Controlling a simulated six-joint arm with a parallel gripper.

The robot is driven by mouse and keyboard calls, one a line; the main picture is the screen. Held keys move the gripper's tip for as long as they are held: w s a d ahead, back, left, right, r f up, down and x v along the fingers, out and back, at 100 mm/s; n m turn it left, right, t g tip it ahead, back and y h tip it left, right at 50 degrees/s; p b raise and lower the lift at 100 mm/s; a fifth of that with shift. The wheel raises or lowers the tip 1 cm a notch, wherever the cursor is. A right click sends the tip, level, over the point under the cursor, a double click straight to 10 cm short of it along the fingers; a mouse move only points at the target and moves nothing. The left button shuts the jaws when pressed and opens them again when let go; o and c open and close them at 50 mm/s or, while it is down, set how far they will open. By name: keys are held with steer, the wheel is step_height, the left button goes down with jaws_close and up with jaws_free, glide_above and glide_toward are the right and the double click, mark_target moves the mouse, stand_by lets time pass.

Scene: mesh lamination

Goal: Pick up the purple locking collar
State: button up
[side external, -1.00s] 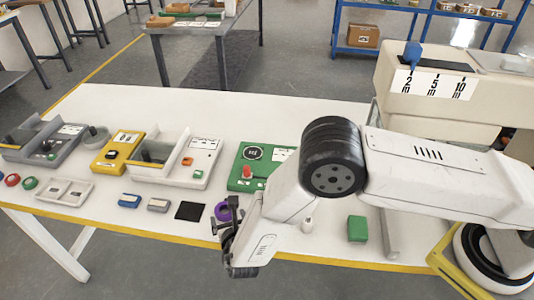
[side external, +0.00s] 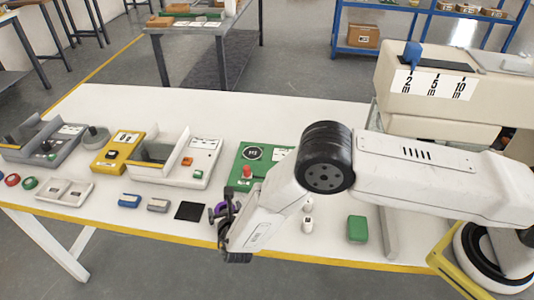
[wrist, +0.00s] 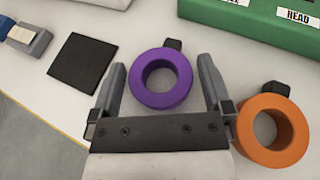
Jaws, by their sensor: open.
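The purple locking collar (wrist: 184,92) is a thick ring lying on the white table. In the side view the collar (side external: 219,210) is mostly hidden behind my gripper (side external: 226,212), which is low near the table's front edge. My gripper is open and holds nothing. I cannot tell whether a finger touches the collar.
An orange ring (wrist: 291,125) lies close to the right finger. A black square pad (wrist: 83,61) lies to the left. The table's yellow front edge (side external: 300,259) is close to my gripper.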

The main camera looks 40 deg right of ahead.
steer(key=c, duration=1.1)
steer(key=shift+r, duration=0.15)
steer(key=shift+r, duration=0.7)
steer(key=shift+s+d+r, duration=0.85)
steer(key=shift+s+r, duration=1.05)
steer(key=shift+s, duration=0.25)
steer(key=shift+s+d+r, duration=0.9)
steer(key=shift+s+r, duration=1)
steer(key=shift+s, duration=0.3)
steer(key=shift+s+d+r, duration=0.85)
steer(key=shift+s+r, duration=1.05)
steer(key=shift+s, duration=0.25)
